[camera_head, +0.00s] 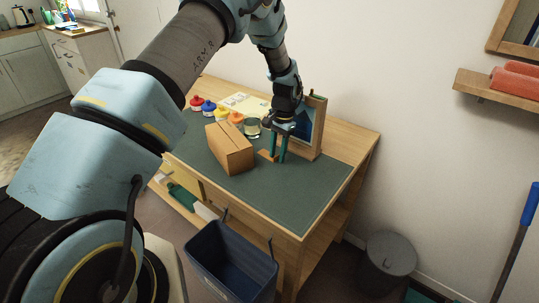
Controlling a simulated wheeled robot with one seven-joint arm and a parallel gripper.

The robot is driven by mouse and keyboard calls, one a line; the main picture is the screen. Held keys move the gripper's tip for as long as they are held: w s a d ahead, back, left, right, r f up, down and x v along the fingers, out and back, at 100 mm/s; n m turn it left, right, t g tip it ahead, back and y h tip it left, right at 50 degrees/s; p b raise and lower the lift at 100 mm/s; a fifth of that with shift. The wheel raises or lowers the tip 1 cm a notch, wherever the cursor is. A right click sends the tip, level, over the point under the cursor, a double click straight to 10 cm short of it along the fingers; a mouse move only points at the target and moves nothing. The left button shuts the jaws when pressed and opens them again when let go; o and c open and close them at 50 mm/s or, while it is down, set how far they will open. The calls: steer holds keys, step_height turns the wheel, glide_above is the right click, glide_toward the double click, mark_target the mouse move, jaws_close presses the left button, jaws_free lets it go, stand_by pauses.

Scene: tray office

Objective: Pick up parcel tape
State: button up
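My gripper (278,158) points down over the green mat of the wooden desk, just right of the cardboard box. Its two teal fingers stand apart with a gap between them, and I see nothing held there. A small orange-brown item (266,156) lies low beside the left finger; I cannot tell whether it is the parcel tape. A round, pale greenish item (252,127) sits behind the box, left of the gripper; its kind is unclear too. No tape roll can be made out for certain.
The cardboard box (230,149) stands close left of my gripper. A wooden upright with a dark panel (309,129) stands close right. Several coloured bottles (209,108) line the back left. The front right of the green mat (290,200) is clear. A dark blue bin (231,262) stands in front.

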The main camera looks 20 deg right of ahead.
steer(key=shift+c, duration=0.4)
jaws_close()
steer(key=shift+r, duration=0.1)
